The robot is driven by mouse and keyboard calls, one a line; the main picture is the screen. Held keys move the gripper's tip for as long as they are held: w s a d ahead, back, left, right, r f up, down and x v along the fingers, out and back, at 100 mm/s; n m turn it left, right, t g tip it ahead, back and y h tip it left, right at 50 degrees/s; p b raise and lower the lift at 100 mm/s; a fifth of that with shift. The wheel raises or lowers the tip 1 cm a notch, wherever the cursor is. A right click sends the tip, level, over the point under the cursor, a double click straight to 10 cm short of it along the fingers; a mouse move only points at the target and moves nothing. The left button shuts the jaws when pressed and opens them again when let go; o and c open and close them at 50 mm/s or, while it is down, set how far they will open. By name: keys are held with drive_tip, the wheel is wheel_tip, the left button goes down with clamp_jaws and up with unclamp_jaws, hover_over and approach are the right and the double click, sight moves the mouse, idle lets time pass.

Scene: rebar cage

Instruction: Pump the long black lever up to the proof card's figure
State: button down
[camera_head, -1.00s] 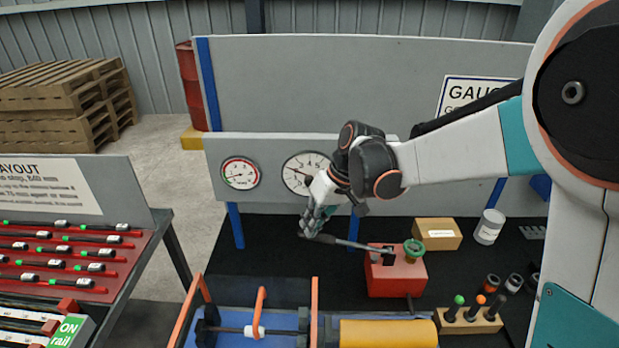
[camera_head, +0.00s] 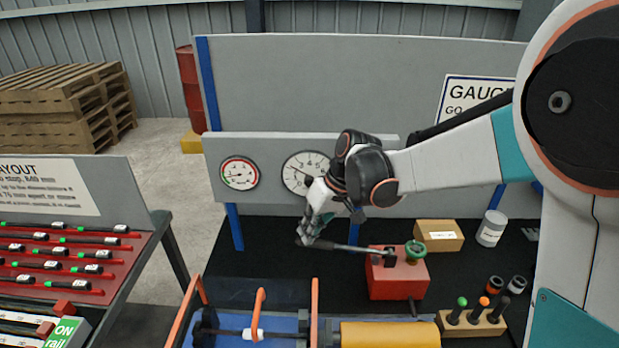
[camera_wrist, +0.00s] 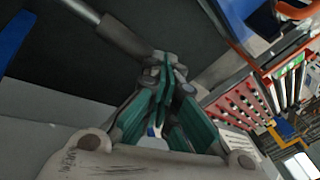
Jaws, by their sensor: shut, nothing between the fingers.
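The long lever (camera_head: 345,247) is a metal rod with a dark grip, reaching left, nearly level, from a red pump block (camera_head: 397,275) with a green knob (camera_head: 414,250). My gripper (camera_head: 309,234) is shut with nothing between its fingers, its tips at the lever's free end, seemingly pressing on it from above. In the wrist view the lever (camera_wrist: 122,38) runs from upper left to the shut fingertips (camera_wrist: 163,68). A large white dial gauge (camera_head: 303,170) is partly hidden by my wrist. A smaller gauge (camera_head: 239,173) hangs beside it. I cannot identify the proof card.
A cardboard box (camera_head: 438,236), white tub (camera_head: 491,228) and wooden block of coloured-top tools (camera_head: 470,321) stand around the pump. A blue tray with orange handles (camera_head: 314,300) and a yellow cylinder (camera_head: 390,334) lie in front. A red rack (camera_head: 70,262) stands left.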

drive_tip(key=shift+a+f+b, duration=0.15)
drive_tip(key=shift+f+b, duration=0.35)
drive_tip(key=shift+f, duration=0.3)
drive_tip(key=shift+f+b, duration=0.55)
drive_tip(key=shift+a+f+b, duration=0.1)
drive_tip(key=shift+f+b, duration=0.4)
drive_tip(key=shift+f, duration=0.2)
drive_tip(key=p+v, duration=0.2)
drive_tip(key=v, duration=0.1)
drive_tip(key=a+p+v, duration=0.1)
drive_tip(key=p+v, duration=0.1)
drive_tip(key=v, duration=0.2)
drive_tip(key=p+v, duration=0.3)
drive_tip(key=v, duration=0.1)
drive_tip(key=shift+a+r, duration=0.3)
drive_tip(key=shift+r, duration=0.1)
idle(0.4)
